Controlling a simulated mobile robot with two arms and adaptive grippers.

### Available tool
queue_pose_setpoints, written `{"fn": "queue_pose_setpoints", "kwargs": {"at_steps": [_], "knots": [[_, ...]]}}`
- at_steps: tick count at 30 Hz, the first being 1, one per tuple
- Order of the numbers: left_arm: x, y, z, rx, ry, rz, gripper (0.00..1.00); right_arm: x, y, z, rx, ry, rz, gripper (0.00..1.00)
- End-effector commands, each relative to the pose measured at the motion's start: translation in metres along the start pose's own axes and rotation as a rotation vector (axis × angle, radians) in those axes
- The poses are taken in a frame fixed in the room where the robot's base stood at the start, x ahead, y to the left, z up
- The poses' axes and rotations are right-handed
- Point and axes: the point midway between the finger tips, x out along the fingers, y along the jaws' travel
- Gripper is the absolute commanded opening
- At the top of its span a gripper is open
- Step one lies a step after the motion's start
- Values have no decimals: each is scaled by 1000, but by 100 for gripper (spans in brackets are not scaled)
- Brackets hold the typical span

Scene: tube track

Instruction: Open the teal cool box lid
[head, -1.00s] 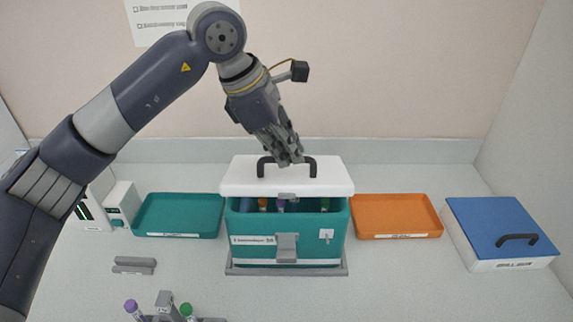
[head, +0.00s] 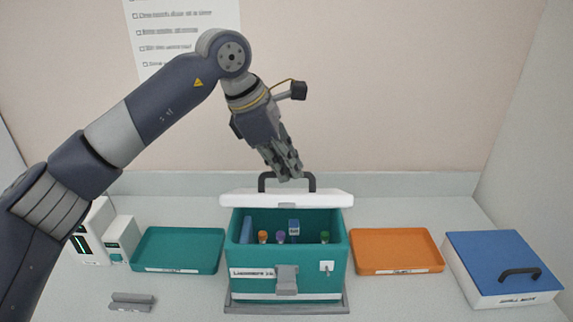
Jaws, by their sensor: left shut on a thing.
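The teal cool box (head: 251,285) stands in the middle of the bench on a grey base. The black lid handle (head: 314,181) stands at the top of the lid. My left gripper (head: 291,177) reaches down from above and is shut on this handle; the fingers partly hide it. My right gripper is not in view.
A teal tray (head: 178,264) lies left of the box and an orange tray (head: 397,266) lies right. A blue-lidded white box (head: 505,268) stands at the far right. White devices (head: 121,238) stand at the left, with a small grey piece (head: 132,301) in front.

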Motion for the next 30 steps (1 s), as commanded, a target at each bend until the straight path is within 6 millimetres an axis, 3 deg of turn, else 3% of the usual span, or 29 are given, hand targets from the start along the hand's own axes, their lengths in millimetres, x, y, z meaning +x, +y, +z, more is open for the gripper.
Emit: {"fn": "queue_pose_setpoints", "kwargs": {"at_steps": [1,3,5,17,30], "knots": [[1,1,-2,-3,3,2,0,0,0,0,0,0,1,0],[1,1,-2,-3,3,2,22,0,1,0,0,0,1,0],[1,1,-2,-3,3,1,31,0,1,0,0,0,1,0],[-7,1,-1,-1,2,2,31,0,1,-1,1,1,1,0],[-92,2,-1,-3,0,3,31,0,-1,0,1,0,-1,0]]}}
